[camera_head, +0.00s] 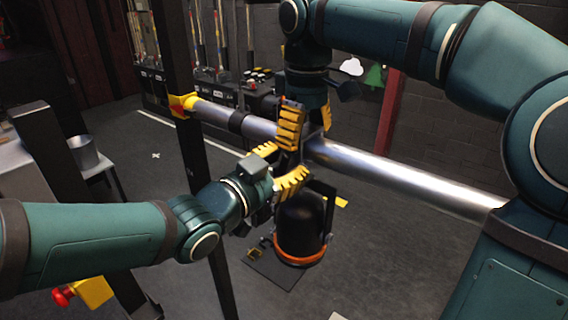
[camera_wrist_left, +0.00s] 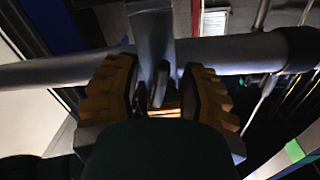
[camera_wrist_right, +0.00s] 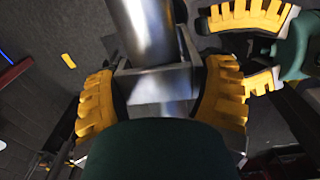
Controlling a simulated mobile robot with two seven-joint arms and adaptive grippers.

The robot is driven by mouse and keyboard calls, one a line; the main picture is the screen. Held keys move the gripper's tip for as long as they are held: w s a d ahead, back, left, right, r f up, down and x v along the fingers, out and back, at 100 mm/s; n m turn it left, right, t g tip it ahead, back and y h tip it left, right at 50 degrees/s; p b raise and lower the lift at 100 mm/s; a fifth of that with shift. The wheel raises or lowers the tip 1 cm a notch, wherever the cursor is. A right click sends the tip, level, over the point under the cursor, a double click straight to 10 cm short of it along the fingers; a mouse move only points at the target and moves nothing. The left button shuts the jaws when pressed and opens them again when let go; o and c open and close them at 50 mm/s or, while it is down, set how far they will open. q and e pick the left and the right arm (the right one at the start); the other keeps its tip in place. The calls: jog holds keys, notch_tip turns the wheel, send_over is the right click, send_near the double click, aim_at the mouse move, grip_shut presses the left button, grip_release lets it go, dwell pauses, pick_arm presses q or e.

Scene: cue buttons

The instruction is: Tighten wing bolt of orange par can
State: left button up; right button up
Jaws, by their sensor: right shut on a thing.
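The par can (camera_head: 302,218), black with an orange rim, hangs below the silver pipe (camera_head: 400,176) in the head view. My right gripper (camera_head: 306,126) reaches down from above and is shut on the grey clamp (camera_wrist_right: 158,84) around the pipe, with one yellow finger on each side. My left gripper (camera_head: 277,171) comes in from the left, just below the pipe and beside the clamp. Its fingers are apart in the left wrist view, with a dark wing bolt (camera_wrist_left: 160,86) between them. I cannot tell whether they touch it. In the head view the grippers hide the bolt.
A yellow coupler (camera_head: 183,105) joins the pipe to a dark upright post (camera_head: 180,50) at the left. A metal pot (camera_head: 83,152) stands on a surface at far left. The floor below is mostly open.

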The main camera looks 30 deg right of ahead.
pick_arm(q)
jog(key=v, duration=1.2)
jog(key=shift+d, duration=0.15)
dwell(0.6)
jog(key=x, duration=1.1)
jog(key=shift+w+d+f, duration=0.1)
jog(key=shift+w+d, duration=0.1)
jog(key=shift+d, duration=0.1)
jog(key=shift+o, duration=0.2)
grip_shut()
